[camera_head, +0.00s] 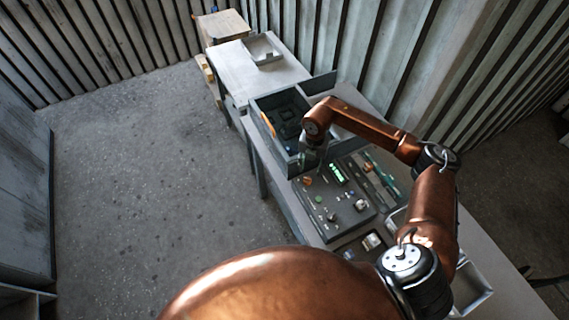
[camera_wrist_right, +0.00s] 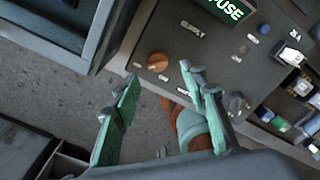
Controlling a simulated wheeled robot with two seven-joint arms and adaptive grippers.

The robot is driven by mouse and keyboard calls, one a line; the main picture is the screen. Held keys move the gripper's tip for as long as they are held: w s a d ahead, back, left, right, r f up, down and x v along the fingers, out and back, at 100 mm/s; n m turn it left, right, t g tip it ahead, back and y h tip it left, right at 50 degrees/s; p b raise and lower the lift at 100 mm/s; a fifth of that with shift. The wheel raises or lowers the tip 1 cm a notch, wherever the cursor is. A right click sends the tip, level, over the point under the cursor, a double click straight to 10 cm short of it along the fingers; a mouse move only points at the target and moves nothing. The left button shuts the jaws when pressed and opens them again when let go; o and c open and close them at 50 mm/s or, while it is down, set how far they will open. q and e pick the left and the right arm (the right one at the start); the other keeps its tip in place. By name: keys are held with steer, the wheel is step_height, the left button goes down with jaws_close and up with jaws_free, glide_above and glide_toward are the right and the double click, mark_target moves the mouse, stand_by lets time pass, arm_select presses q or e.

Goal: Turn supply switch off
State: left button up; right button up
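The supply switch is an orange-brown round knob (camera_wrist_right: 158,63) on the dark control panel (camera_wrist_right: 205,60), close to a label that seems to read SUPPLY. In the head view a small orange knob (camera_head: 307,181) shows near the panel's (camera_head: 345,213) upper left corner. My right gripper (camera_wrist_right: 161,75) is open, with its green-padded fingers spread. The knob appears between and just beyond the fingertips, with no clear contact. In the head view my right gripper (camera_head: 311,158) hangs above the panel's far left end. The knob's pointer direction is unclear.
A dark open box (camera_head: 258,125) borders the panel's far end. A pale table with a tray (camera_head: 262,60) stands beyond. The floor at left is clear.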

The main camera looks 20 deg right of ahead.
mark_target(308, 178)
steer(key=shift+w+f, duration=0.2)
steer(key=shift+f, duration=0.05)
steer(key=shift+s+f, duration=0.1)
steer(key=shift+f, duration=0.25)
steer(key=shift+s+a+f+p, duration=0.1)
steer(key=shift+s+f+p, duration=0.2)
steer(key=shift+f, duration=0.25)
steer(key=shift+s+a+f+p, duration=0.1)
steer(key=shift+s+f+p, duration=0.15)
steer(key=shift+f, duration=0.3)
steer(key=f, duration=0.1)
steer(key=w+f, duration=0.1)
steer(key=shift+a+f+p, duration=0.15)
steer(key=shift+f+p, duration=0.15)
steer(key=shift+f, duration=0.75)
steer(key=shift+s, duration=0.1)
steer(key=shift+c, duration=1.2)
steer(key=c, duration=0.5)
jaws_close()
arm_select(q)
steer(key=shift+s+r, duration=0.7)
steer(key=shift+r, duration=0.2)
